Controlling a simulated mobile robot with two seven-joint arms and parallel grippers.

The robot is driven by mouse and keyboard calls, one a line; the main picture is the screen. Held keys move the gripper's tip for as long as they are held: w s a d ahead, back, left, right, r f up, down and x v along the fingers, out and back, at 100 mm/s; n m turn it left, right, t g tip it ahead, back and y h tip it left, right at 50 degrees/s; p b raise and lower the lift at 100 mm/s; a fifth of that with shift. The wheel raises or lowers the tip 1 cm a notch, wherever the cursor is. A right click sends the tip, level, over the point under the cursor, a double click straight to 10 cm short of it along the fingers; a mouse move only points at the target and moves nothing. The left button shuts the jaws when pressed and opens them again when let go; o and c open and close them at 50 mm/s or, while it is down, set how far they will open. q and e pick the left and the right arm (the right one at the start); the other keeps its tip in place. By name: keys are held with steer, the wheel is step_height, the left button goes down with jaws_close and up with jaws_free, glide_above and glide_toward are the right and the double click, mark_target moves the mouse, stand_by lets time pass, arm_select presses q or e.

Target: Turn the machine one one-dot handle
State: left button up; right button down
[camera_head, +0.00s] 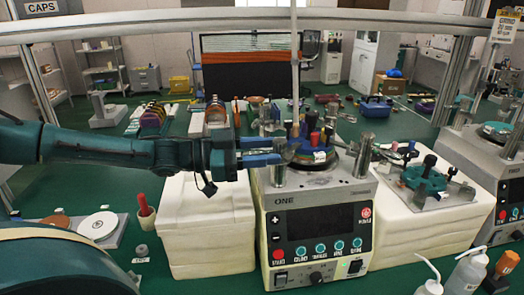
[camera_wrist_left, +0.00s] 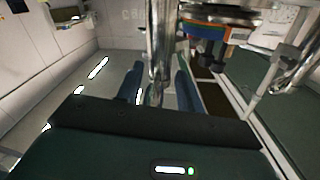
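Machine one (camera_head: 320,220), a white lapping unit labelled ONE, stands on the green bench in the head view. A metal post (camera_head: 278,176) rises at its left front corner and another metal post (camera_head: 363,158) at its right. The dots marking the handles are too small to read. My left gripper (camera_head: 281,150) reaches in from the left, its two blue-tipped fingers apart at the left post's upper part. In the left wrist view a shiny metal post (camera_wrist_left: 160,45) stands between the fingers (camera_wrist_left: 158,80); contact cannot be told. My right gripper is not in view.
Another machine (camera_head: 490,160) is at far right. Bottles (camera_head: 466,272) stand at front right. A red-handled tool (camera_head: 144,207) is at left.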

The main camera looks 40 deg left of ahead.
arm_select(q)
steer(key=shift+s+a, duration=0.15)
steer(key=shift+s+a+r+p, duration=0.15)
steer(key=shift+s+a+p, duration=0.2)
steer(key=shift+p, duration=0.4)
steer(key=shift+s+a+r+p, duration=0.1)
steer(key=shift+s+a+p, duration=0.1)
steer(key=shift+a+p, duration=0.2)
steer(key=shift+s+a+p, duration=0.2)
steer(key=shift+s+p, duration=0.05)
steer(key=shift+p, duration=0.2)
steer(key=shift+s+a+p, duration=0.25)
steer(key=shift+p, duration=0.05)
steer(key=v, duration=1)
steer(key=shift+f+p, duration=0.3)
steer(key=shift+p, duration=0.15)
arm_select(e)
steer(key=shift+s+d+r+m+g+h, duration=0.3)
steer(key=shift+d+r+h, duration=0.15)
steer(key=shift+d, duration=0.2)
